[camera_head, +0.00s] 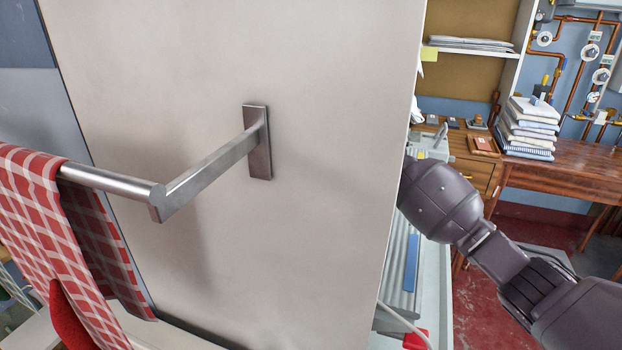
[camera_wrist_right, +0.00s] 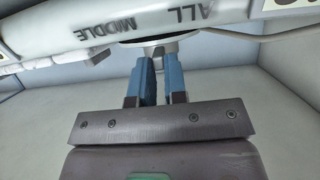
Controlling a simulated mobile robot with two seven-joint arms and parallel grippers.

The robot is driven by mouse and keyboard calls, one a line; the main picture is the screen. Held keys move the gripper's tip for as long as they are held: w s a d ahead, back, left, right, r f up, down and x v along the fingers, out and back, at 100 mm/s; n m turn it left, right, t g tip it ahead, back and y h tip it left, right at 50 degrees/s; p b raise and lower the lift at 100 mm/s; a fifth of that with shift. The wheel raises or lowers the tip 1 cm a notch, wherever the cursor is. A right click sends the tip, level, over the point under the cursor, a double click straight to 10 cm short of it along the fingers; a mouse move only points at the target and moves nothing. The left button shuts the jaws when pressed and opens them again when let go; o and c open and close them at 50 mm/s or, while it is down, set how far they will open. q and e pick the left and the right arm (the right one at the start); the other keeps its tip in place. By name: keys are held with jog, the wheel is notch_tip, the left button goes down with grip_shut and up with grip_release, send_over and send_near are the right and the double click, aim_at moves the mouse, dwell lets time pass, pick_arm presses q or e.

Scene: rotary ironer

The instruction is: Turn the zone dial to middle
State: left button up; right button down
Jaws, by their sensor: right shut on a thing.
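In the right wrist view my right gripper (camera_wrist_right: 158,66) has its two blue fingers closed on the zone dial (camera_wrist_right: 157,43). The dial is a pale round knob, mostly hidden by the fingers and the casing edge. The words ALL and MIDDLE are printed on the pale casing (camera_wrist_right: 90,38) beside it; any other label is not legible. The dial's pointer is not visible, so its setting cannot be told. In the head view my right arm reaches behind a large pale panel, which hides its gripper. My left gripper is not in view.
The large beige panel (camera_head: 330,230) fills the middle of the head view. A metal rail (camera_head: 210,165) sticks out from it, with a red checked cloth (camera_head: 30,200) hanging at left. A pale cable (camera_wrist_right: 245,37) runs close to the dial. A desk with stacked linens (camera_head: 530,130) stands behind.

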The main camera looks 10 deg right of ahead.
jog(key=n+g+b, duration=0.1)
jog(key=w+f+n+g+y+b, duration=0.1)
jog(key=b, duration=0.1)
jog(key=g+b, duration=0.1)
jog(key=shift+w+d+f+n+y+b, duration=0.25)
jog(key=shift+w+d+n+y+b, duration=0.05)
jog(key=shift+w+d+n+b, duration=0.1)
jog(key=shift+w+d+n+g+b, duration=0.1)
jog(key=shift+w+n+g+b, duration=0.2)
jog(key=shift+n+g+b, duration=0.4)
jog(key=shift+w+r+n+g+y+b, duration=0.25)
jog(key=shift+n+g+y+b, duration=0.15)
jog(key=shift+g+b, duration=0.2)
jog(key=shift+w+d+r+n+g+b, duration=0.15)
jog(key=shift+w+r+n+g+b, duration=0.1)
jog(key=shift+n+g+b, duration=0.3)
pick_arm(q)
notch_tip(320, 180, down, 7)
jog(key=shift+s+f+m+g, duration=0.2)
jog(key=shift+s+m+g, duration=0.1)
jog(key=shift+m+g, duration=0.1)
pick_arm(e)
jog(key=shift+r, duration=0.1)
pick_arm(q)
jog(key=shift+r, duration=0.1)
pick_arm(e)
jog(key=shift+r, duration=0.1)
jog(key=c, duration=1.2)
grip_release()
jog(key=shift+o, duration=0.2)
